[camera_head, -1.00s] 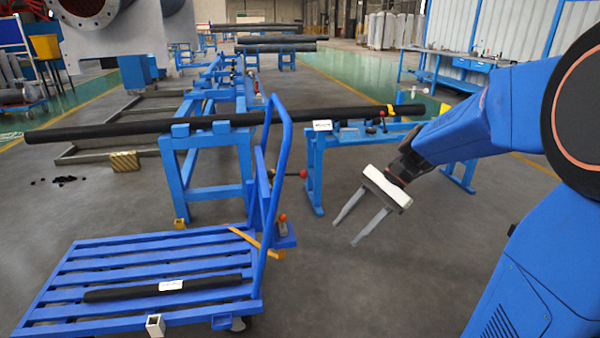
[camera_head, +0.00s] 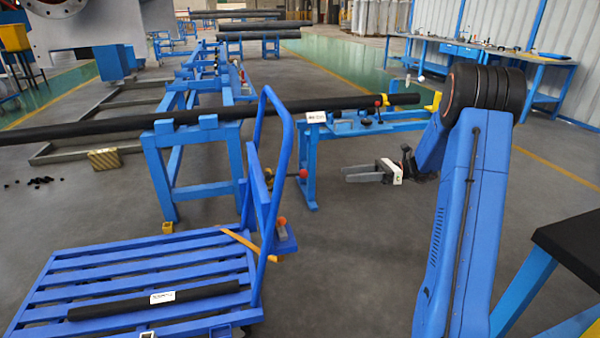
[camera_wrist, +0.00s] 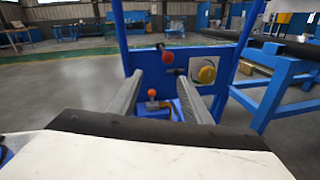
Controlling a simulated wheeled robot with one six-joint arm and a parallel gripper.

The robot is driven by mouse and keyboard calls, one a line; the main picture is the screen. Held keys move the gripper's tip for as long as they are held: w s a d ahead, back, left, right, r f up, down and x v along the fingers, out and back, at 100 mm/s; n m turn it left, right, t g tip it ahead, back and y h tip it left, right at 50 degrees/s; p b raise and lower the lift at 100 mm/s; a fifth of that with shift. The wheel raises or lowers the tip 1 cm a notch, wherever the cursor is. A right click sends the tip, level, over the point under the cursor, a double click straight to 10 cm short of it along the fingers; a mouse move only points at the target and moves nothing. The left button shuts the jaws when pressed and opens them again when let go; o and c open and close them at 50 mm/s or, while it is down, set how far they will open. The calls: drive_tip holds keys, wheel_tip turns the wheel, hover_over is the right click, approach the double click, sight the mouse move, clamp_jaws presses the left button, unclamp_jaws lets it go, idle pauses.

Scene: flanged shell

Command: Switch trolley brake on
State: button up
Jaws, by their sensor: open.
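The blue slatted trolley (camera_head: 150,268) stands at lower left in the head view, with its upright handle frame (camera_head: 284,150) at its right end. A small lever with an orange-red knob (camera_head: 282,221) sits on a bracket low on that end. The knob also shows in the wrist view (camera_wrist: 152,92), between my finger lines but beyond them. My gripper (camera_head: 346,174) is open and empty, right of the handle, fingers pointing left, apart from everything.
A dark bar (camera_head: 155,300) lies on the trolley deck. Behind stand blue supports (camera_head: 195,150) carrying a long dark pipe (camera_head: 80,132), and a blue bench (camera_head: 350,128). A dark-topped table (camera_head: 575,240) is at right. The floor between trolley and my arm is clear.

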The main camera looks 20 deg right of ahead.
drive_tip(key=w+d, duration=0.1)
approach(304, 174)
drive_tip(key=shift+m, duration=0.3)
drive_tip(key=w+a, duration=0.1)
drive_tip(key=a, duration=0.2)
drive_tip(key=w+a+f, duration=0.1)
drive_tip(key=a, duration=0.2)
drive_tip(key=w+a, duration=0.1)
drive_tip(key=a, duration=0.2)
drive_tip(key=shift+a+f, duration=0.15)
drive_tip(key=shift+a, duration=0.05)
drive_tip(key=shift+c, duration=0.2)
clamp_jaws()
